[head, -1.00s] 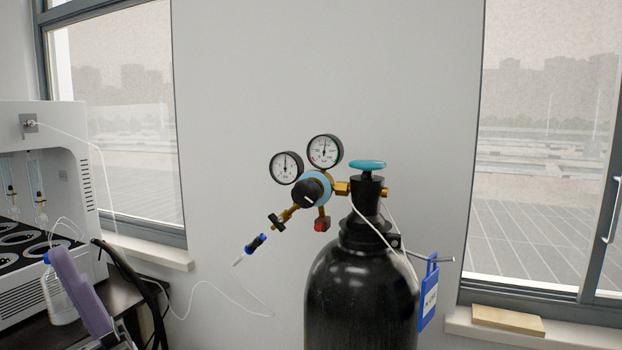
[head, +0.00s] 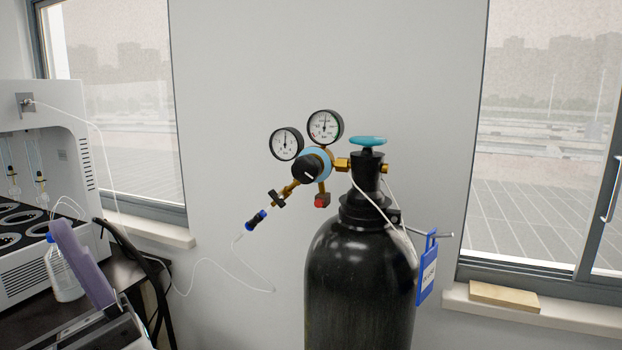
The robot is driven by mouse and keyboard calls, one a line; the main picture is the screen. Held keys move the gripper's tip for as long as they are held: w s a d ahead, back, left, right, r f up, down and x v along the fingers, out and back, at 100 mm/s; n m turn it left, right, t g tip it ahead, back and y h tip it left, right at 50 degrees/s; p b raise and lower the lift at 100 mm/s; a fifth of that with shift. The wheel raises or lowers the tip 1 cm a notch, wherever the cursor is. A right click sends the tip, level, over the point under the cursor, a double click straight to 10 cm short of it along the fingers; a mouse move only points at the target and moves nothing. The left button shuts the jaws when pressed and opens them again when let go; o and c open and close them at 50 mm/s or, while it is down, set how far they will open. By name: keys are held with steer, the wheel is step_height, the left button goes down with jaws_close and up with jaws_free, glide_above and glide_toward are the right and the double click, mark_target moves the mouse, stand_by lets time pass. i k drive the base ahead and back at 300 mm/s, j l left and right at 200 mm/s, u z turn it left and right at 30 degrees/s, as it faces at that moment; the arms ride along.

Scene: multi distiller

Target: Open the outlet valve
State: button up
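A black gas cylinder (head: 360,275) stands upright in front of the wall. On its top is a teal handwheel (head: 368,141). A brass regulator to its left has a round blue body with a black knob (head: 309,167) and two dial gauges, a left one (head: 286,144) and a right one (head: 324,127). A small black handle (head: 278,199) sits on the brass outlet stem at lower left. A red-ended fitting (head: 322,201) hangs below the regulator. I cannot tell from the picture whether the outlet handle is open or closed.
A blue and black connector (head: 257,220) on a thin white tube hangs near the outlet stem. A blue tag (head: 428,270) hangs on the cylinder's right. A white distiller (head: 60,140), a bottle (head: 66,275) and a lavender object (head: 82,262) are at left.

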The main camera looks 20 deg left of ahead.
mark_target(277, 198)
steer(key=i+l+u, duration=0.15)
steer(key=u, duration=0.2)
steer(key=i+l+u, duration=0.1)
steer(key=l+u, duration=0.65)
steer(key=i+j, duration=0.05)
